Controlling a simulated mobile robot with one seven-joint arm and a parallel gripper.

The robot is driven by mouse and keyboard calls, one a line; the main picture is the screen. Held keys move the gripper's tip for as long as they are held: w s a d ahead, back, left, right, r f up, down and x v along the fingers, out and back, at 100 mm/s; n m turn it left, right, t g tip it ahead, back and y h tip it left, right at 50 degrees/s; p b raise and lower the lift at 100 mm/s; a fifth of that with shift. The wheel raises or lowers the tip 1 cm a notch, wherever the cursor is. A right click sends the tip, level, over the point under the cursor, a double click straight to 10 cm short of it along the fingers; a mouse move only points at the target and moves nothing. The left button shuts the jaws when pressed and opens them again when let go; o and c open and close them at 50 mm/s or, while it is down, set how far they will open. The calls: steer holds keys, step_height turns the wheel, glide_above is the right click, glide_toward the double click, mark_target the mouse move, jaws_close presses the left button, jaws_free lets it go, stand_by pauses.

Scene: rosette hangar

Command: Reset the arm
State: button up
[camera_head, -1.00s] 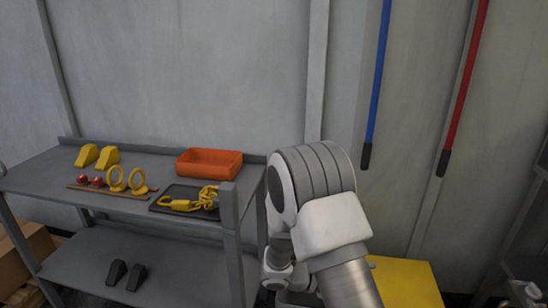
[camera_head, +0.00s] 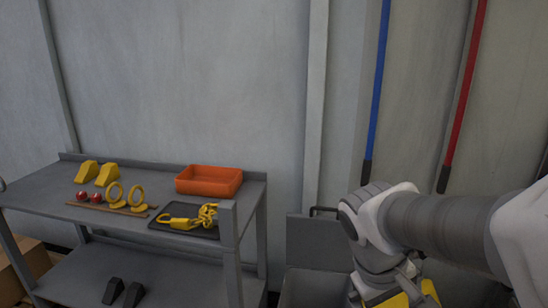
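My arm reaches in from the right edge of the head view, with its joint bent downward at the lower right. The end of the arm points down near the bottom edge, in front of a yellow surface. My gripper's fingers cannot be made out there, so I cannot see whether it holds anything. The arm is to the right of the grey shelf (camera_head: 48,193) and apart from it.
The shelf's top bears yellow wedges (camera_head: 97,173), yellow rings (camera_head: 127,197), red balls (camera_head: 89,197), an orange bin (camera_head: 209,181) and a dark tray (camera_head: 160,223) with a yellow chain (camera_head: 189,217). Black wedges (camera_head: 123,292) sit below. Blue (camera_head: 378,90) and red (camera_head: 466,85) poles stand behind.

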steer(key=s+a+r+m+t+y, duration=0.3)
steer(key=s+a+r+t+y, duration=0.1)
steer(key=a+r+t, duration=0.15)
step_height(320, 180, up, 20)
steer(key=p, duration=1.9)
steer(key=shift+d+g+p, duration=0.35)
steer(key=shift+d, duration=0.1)
steer(key=shift+f, duration=0.15)
